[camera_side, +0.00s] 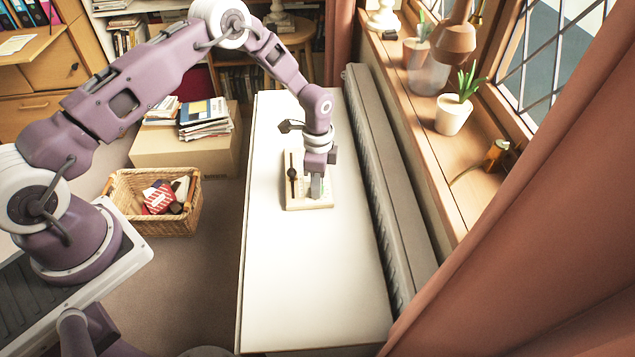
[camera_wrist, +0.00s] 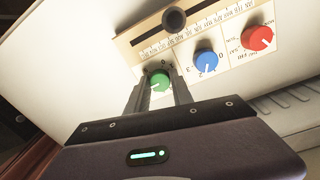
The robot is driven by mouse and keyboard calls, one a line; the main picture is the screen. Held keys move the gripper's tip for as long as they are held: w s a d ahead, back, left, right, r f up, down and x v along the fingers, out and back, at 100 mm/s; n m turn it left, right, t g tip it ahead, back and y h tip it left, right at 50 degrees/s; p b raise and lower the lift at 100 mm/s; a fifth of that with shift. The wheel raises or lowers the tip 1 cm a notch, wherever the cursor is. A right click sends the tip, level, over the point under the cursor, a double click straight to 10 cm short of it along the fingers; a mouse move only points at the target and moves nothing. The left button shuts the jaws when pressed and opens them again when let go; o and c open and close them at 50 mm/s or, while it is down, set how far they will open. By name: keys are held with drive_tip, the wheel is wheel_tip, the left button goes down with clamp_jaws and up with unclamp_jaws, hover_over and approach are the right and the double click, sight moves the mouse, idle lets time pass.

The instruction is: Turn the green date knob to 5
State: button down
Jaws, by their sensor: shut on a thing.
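The green date knob (camera_wrist: 159,82) sits on a cream panel (camera_wrist: 135,37) with printed scales and has a small white pointer mark. My gripper (camera_wrist: 160,88) is shut on it, with one dark finger on each side. The fingers hide most of the numbers around the green knob, so its setting cannot be read. In the side view the panel (camera_side: 294,203) lies on the white table, and my gripper (camera_side: 317,190) reaches down onto its near right part. The green knob is hidden there.
A blue knob (camera_wrist: 206,61) and a red knob (camera_wrist: 257,38) sit beside the green one. A dark round slider knob (camera_wrist: 174,19) is at the panel's upper edge. The white table (camera_side: 300,290) is clear in front. A grey radiator (camera_side: 385,180) runs along the right.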

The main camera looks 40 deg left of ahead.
drive_tip(key=n, duration=0.3)
drive_tip(key=shift+n, duration=0.4)
drive_tip(key=n, duration=0.3)
drive_tip(key=shift+s+n, duration=0.1)
drive_tip(key=shift+n, duration=0.2)
drive_tip(key=n, duration=0.6)
drive_tip(key=shift+n, duration=0.3)
drive_tip(key=shift+n+t, duration=0.3)
drive_tip(key=c, duration=1.1)
unclamp_jaws()
wheel_tip(320, 180, up, 7)
drive_tip(key=shift+a+r, duration=0.1)
